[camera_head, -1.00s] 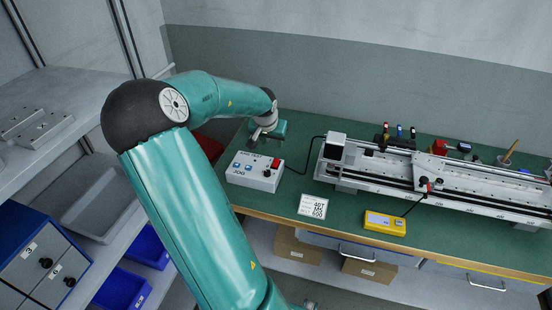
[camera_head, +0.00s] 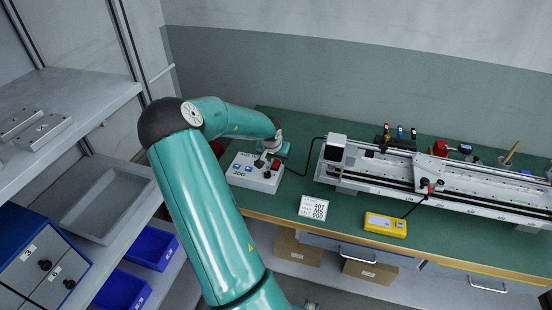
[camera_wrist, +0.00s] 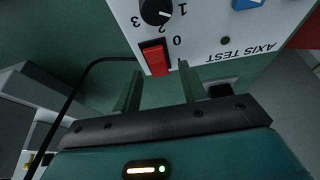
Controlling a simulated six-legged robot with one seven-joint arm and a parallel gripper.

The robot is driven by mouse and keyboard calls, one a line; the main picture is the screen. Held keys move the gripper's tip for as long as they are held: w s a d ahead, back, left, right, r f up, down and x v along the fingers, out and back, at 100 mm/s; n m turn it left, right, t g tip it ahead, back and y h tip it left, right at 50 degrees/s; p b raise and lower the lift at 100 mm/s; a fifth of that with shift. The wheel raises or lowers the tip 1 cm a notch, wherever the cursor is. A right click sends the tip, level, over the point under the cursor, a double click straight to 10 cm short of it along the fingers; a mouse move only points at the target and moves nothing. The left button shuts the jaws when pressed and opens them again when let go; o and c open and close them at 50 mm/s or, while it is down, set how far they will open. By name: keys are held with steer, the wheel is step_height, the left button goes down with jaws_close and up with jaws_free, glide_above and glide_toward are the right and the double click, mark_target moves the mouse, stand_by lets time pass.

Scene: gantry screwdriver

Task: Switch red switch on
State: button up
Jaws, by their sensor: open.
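The red switch (camera_wrist: 155,57) is a red rocker on the light control box, in the wrist view between a black dial (camera_wrist: 156,11) and my gripper. In the head view the red switch (camera_head: 276,164) sits on the upper right of the box (camera_head: 250,182). My gripper (camera_wrist: 158,72) is open, its two fingertips apart on either side of the switch's lower end. I cannot tell whether they touch the box. In the head view my gripper (camera_head: 272,152) is at the box's back edge, partly hidden by my arm.
A gantry rail (camera_head: 430,180) stands on the green bench to the right, with a black cable running to it. A yellow device (camera_head: 385,224) and a white label card (camera_head: 313,207) lie in front. Grey shelves (camera_head: 60,90) with blue bins (camera_head: 152,247) stand at left.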

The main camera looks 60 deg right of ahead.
mark_target(276, 163)
jaws_close()
steer(key=shift+d+y, duration=0.35)
steer(key=shift+y, duration=0.55)
steer(key=shift+w+d+f+g+y, duration=0.15)
steer(key=shift+g+y, duration=0.15)
steer(key=shift+y, duration=0.7)
jaws_free()
step_height(276, 163, up, 14)
steer(key=shift+a, duration=0.45)
